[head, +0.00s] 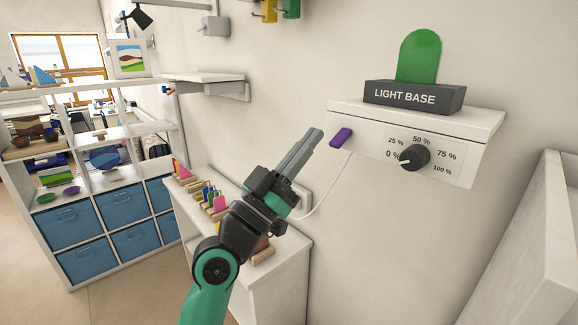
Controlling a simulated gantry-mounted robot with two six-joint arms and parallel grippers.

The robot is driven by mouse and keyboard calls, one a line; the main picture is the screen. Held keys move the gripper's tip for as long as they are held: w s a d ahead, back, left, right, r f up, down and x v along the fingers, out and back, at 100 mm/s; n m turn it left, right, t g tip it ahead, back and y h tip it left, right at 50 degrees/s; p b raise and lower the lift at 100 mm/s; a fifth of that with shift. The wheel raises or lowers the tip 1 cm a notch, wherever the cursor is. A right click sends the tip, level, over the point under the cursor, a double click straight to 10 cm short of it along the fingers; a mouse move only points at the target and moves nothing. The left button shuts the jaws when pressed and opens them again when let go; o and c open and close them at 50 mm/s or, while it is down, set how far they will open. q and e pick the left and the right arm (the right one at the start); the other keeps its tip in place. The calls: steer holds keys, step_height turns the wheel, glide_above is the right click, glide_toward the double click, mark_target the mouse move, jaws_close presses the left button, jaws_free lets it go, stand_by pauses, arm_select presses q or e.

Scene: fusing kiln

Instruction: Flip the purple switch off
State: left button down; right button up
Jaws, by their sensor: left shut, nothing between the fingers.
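The purple switch (342,137) is a small rocker on the left end of the front panel of a white wall shelf. It looks tilted, but I cannot tell its on or off position. My left gripper (315,137) has its fingers shut and empty, pointing up and right. Its tips are just left of the switch in the picture; I cannot tell whether they touch it. My right gripper is not in view.
A black dial (414,157) with percent marks sits right of the switch. A dark "LIGHT BASE" block (413,97) holding a green glass piece (419,57) stands on the shelf (480,121). A low white cabinet (270,290) with colored pieces stands below my arm.

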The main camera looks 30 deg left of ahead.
arm_select(q)
steer(key=s+f, duration=0.4)
steer(key=shift+a+f+b, duration=0.35)
steer(key=shift+a, duration=0.1)
steer(key=s+d+r+m+h, duration=0.4)
steer(key=s+d+r+m, duration=0.1)
steer(key=s+d+r, duration=0.55)
steer(key=s+a+r+n+t+y, duration=0.1)
steer(key=s+a+n+t+y, duration=0.2)
steer(key=s+a+n+y, duration=0.4)
step_height(320, 180, up, 31)
steer(key=w+d+y+p, duration=0.1)
steer(key=w+p, duration=0.1)
steer(key=p, duration=2.9)
steer(key=shift+w+d+y, duration=0.2)
steer(key=shift+w+y, duration=0.1)
steer(key=shift+w, duration=0.1)
steer(key=shift+r, duration=0.15)
